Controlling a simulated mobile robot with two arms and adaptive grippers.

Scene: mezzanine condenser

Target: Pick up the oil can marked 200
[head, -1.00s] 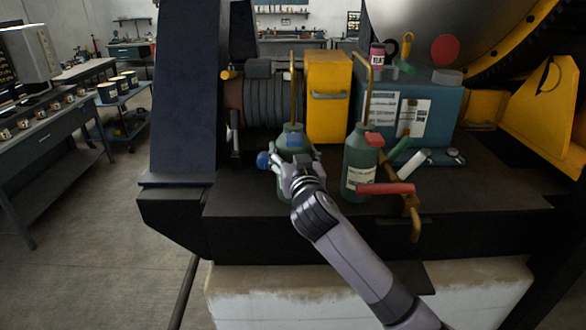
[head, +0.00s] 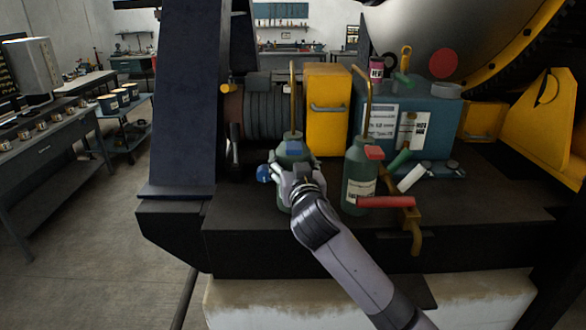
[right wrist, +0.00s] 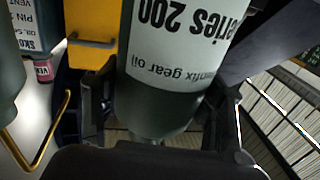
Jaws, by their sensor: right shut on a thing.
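A green oil can (head: 292,151) with a blue cap piece and a tall brass spout stands on the dark ledge at centre. My right gripper (head: 288,180) is shut around its body. In the right wrist view this can (right wrist: 160,105) fills the space between my fingers, and its label reads "series 200" and "gear oil", upside down. A second green oil can (head: 357,165) with a red cap piece stands just to the right, and its label is too small to read. Its edge also shows in the right wrist view (right wrist: 12,75). My left gripper is out of view.
A yellow box (head: 327,110) and a blue case (head: 435,125) stand behind the cans. A red-handled lever (head: 386,202) sticks out in front of the second can. A blue-black upright (head: 190,100) is on the left. The ledge's right part is fairly clear.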

